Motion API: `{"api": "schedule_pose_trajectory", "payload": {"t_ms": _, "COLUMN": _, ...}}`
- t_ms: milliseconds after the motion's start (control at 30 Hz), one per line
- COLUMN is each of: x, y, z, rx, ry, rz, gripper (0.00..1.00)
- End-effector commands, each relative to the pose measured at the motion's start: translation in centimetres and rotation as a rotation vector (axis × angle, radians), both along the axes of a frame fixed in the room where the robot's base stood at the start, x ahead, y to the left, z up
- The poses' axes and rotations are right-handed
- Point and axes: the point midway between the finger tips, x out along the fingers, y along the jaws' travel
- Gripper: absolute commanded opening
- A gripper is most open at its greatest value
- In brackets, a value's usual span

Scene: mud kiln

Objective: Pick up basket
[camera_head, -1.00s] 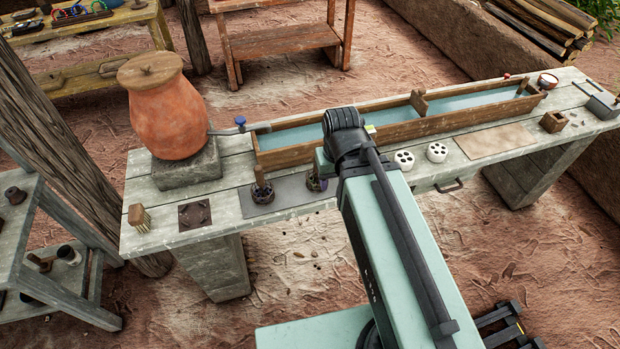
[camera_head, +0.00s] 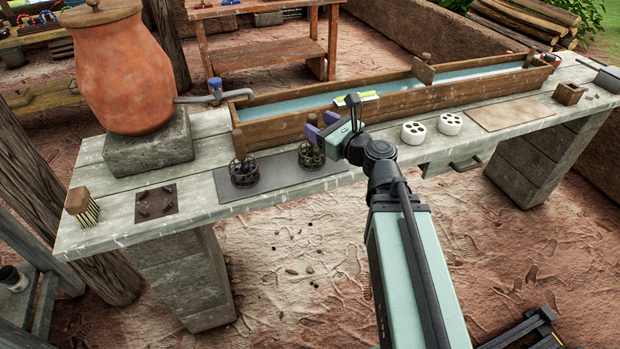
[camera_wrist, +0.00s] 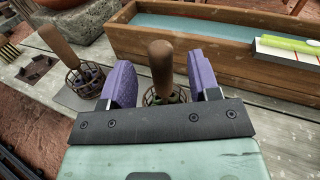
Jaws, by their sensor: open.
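Two small dark wire baskets stand on a grey mat on the bench. In the head view the left basket (camera_head: 243,170) is clear of my gripper and the right basket (camera_head: 311,155) is beside my gripper (camera_head: 322,136). In the wrist view the right basket (camera_wrist: 158,97) has an upright brown wooden handle (camera_wrist: 161,66) that shows between the two purple fingers of my gripper (camera_wrist: 162,82). The fingers are open, one on each side of the handle. The other basket (camera_wrist: 86,78), with a tilted-looking wooden handle, is to the left. My gripper hides the lower part of the right basket.
A long wooden water trough (camera_head: 400,98) runs behind the baskets. A clay jar (camera_head: 122,65) on a stone block stands at the left. Two white holed pucks (camera_head: 413,132) are to the right. A grey mat (camera_head: 280,172) lies under the baskets.

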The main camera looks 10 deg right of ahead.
Motion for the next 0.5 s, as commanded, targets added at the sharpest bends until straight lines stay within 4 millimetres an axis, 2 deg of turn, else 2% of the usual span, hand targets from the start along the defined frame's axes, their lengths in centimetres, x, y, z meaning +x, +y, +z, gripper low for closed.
{"api": "schedule_pose_trajectory", "payload": {"t_ms": 33, "x": 0.1, "y": -0.3, "z": -1.1, "rx": 0.054, "ry": 0.009, "rz": -0.009, "gripper": 0.56}}
{"api": "schedule_pose_trajectory", "payload": {"t_ms": 267, "x": 0.4, "y": -0.4, "z": -0.3, "rx": 0.114, "ry": 0.018, "rz": -0.013, "gripper": 0.56}}
{"api": "schedule_pose_trajectory", "payload": {"t_ms": 500, "x": 3.5, "y": 1.2, "z": -0.3, "rx": 0.11, "ry": 0.017, "rz": -0.011, "gripper": 0.56}}
